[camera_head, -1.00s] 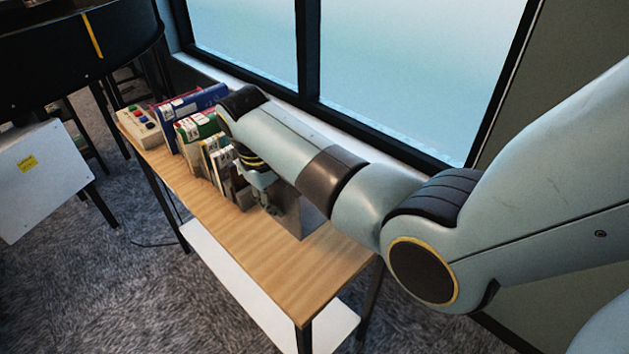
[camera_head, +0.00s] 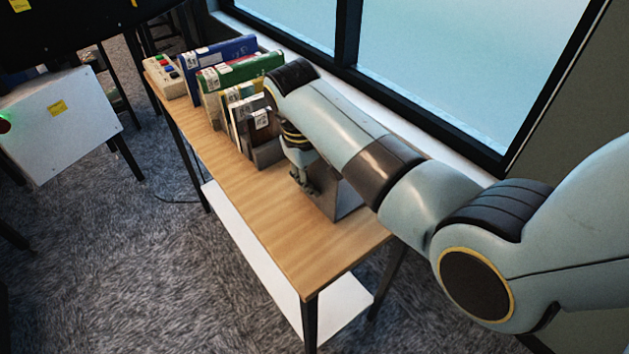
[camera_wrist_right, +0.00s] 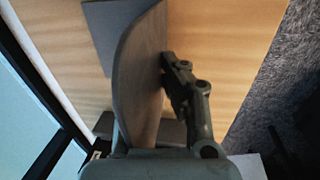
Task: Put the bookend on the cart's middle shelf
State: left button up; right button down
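A grey metal bookend (camera_head: 346,201) stands upright on the wooden table, partly hidden behind my right arm. In the right wrist view its curved plate (camera_wrist_right: 141,75) rises close in front of the gripper, with a flat grey foot (camera_wrist_right: 108,30) to its left. My right gripper (camera_head: 305,182) is down at the plate. One dark finger (camera_wrist_right: 186,92) lies along the plate's right side and looks very close to or touching it. The other finger is hidden behind the plate, so its grip is unclear. My left gripper is out of view. I cannot make out the cart.
Books (camera_head: 225,72) and a second dark bookend (camera_head: 266,152) stand in a row left of my right gripper. A box with coloured buttons (camera_head: 165,75) sits at the table's far end. The table's near end (camera_head: 310,265) is clear. A window (camera_head: 430,70) runs behind.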

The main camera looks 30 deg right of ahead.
jog(key=c, duration=2)
grip_release()
jog(key=shift+f, duration=0.15)
jog(key=o, duration=0.5)
